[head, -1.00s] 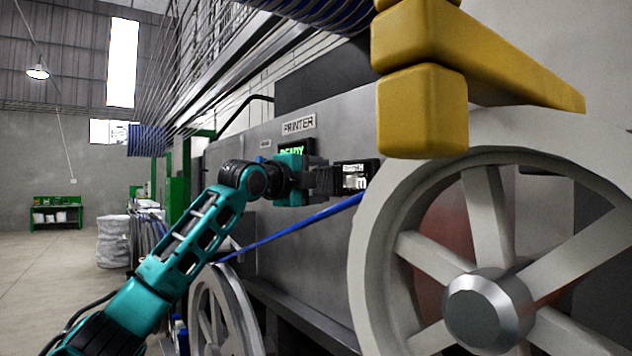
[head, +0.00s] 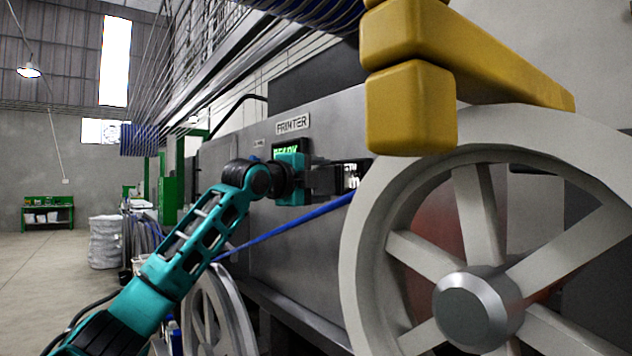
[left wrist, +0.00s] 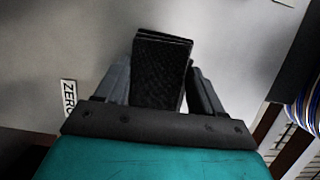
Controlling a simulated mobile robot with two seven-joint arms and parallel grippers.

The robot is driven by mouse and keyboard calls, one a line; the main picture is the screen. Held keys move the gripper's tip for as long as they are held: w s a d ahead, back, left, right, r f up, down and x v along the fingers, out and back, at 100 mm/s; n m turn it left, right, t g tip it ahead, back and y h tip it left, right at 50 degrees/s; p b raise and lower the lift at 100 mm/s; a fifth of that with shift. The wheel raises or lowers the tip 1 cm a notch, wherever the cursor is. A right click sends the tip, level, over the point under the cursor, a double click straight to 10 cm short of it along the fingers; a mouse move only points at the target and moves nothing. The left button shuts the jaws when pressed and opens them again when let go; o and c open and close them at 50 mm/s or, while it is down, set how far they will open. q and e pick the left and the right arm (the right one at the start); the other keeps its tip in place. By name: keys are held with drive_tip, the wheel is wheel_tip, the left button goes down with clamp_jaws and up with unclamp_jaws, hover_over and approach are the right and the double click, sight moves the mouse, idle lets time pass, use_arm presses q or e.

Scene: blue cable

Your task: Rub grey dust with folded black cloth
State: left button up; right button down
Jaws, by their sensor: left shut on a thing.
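The folded black cloth (left wrist: 160,70) stands between my left gripper's fingers in the left wrist view, its layered edge at the top. My left gripper (left wrist: 158,88) is shut on it. In the head view my left gripper (head: 326,180) is in front of the printer's side, its dark end overlapping a small black display with white characters (head: 352,175). I cannot tell cloth from fingers there, or whether the cloth touches the display. No grey dust can be made out. My right gripper is not in view.
The grey printer (head: 330,128) has a green READY screen (head: 287,150). A blue cable (head: 285,228) runs below my left gripper to a big pale spoked wheel (head: 362,250). A yellow beam (head: 410,105) juts out at the upper right. Open floor (head: 55,285) lies at left.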

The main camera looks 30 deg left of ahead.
sight(359, 180)
use_arm(q)
drive_tip(key=shift+s+d, duration=0.3)
drive_tip(key=shift+d, duration=0.3)
drive_tip(key=shift+s+d, duration=0.25)
drive_tip(key=shift+d, duration=0.3)
drive_tip(key=shift+s+d, duration=0.25)
drive_tip(key=shift+d, duration=0.45)
drive_tip(key=shift+s+d, duration=0.2)
drive_tip(key=shift+d, duration=0.45)
drive_tip(key=shift+s+d, duration=0.25)
drive_tip(key=shift+d, duration=0.35)
drive_tip(key=shift+s+d, duration=0.25)
drive_tip(key=shift+d, duration=0.35)
drive_tip(key=shift+s+d, duration=0.25)
drive_tip(key=shift+d, duration=0.35)
drive_tip(key=w+a, duration=0.3)
drive_tip(key=a, duration=0.6)
drive_tip(key=shift+w+a, duration=0.15)
drive_tip(key=shift+w, duration=0.25)
drive_tip(key=s+a, duration=0.2)
drive_tip(key=s, duration=0.3)
drive_tip(key=shift+s+a+b, duration=0.15)
drive_tip(key=shift+s+b, duration=0.15)
drive_tip(key=shift+b, duration=0.1)
